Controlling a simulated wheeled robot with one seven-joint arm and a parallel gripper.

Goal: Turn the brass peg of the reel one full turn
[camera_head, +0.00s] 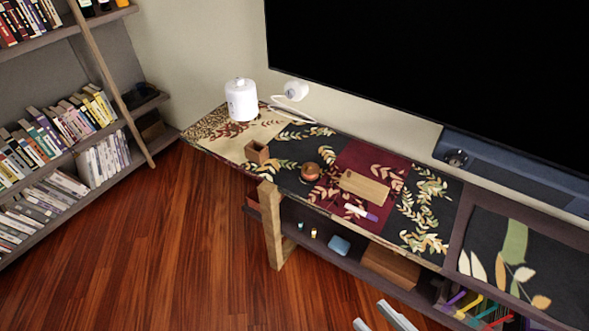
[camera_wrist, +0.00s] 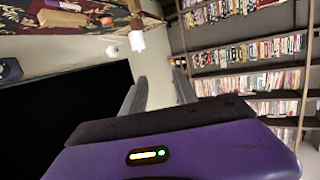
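A small round copper-brown object (camera_head: 310,171), which looks like the reel, sits on the patterned top of the long low cabinet (camera_head: 285,180). It also shows small near the top of the wrist view (camera_wrist: 106,20). Its brass peg is too small to make out. My gripper (camera_head: 385,321) shows only as two pale fingers at the bottom edge of the head view, well in front of and apart from the reel. In the wrist view the two fingers (camera_wrist: 160,90) are spread apart with nothing between them.
A small wooden box (camera_head: 257,152) stands left of the reel; a wooden board (camera_head: 364,188) and a purple-and-white marker (camera_head: 361,212) lie to its right. A white canister (camera_head: 241,99) stands at the back left. A large black screen (camera_head: 430,70) hangs behind. Bookshelves (camera_head: 60,130) stand left; floor between is clear.

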